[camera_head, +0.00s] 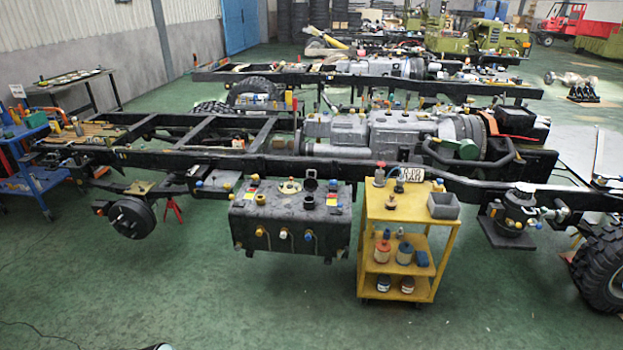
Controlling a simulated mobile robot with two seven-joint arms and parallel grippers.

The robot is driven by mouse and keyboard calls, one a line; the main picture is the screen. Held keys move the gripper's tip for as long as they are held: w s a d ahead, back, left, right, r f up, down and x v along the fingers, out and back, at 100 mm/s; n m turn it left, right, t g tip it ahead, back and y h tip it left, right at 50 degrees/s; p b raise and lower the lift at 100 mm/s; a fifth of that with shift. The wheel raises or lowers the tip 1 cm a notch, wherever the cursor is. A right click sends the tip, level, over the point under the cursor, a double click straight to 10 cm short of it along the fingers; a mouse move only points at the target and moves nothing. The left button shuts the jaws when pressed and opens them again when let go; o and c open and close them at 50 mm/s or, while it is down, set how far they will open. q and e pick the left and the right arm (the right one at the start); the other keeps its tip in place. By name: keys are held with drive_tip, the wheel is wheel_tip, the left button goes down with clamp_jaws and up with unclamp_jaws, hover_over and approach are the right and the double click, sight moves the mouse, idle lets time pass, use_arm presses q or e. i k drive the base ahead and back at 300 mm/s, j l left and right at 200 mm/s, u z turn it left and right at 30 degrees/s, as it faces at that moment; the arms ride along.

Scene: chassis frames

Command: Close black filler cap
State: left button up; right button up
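A black box-shaped tank (290,240) hangs on the near side of the closest chassis frame, left of the yellow cart. On its top, towards the right, a dark filler neck (309,202) stands up. A black cap (310,180) appears raised behind the neck, as if hinged open; the hinge is too small to make out. Neither of my grippers can be made out in the head view. A small dark and pale shape (157,346) is cut off at the bottom edge; I cannot tell what it is.
A yellow cart (395,235) with cans, filters and a grey bin (443,206) stands right of the tank. A wheel hub (132,217) and a red stand (173,209) are left of it. The green floor (210,300) in front is mostly clear.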

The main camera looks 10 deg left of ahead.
sight(310, 184)
drive_tip(key=i+j+z, duration=0.35)
drive_tip(key=i+j, duration=0.15)
drive_tip(key=i, duration=0.4)
drive_tip(key=i+j+z, duration=0.4)
drive_tip(key=i+j, duration=0.3)
drive_tip(key=i, duration=0.15)
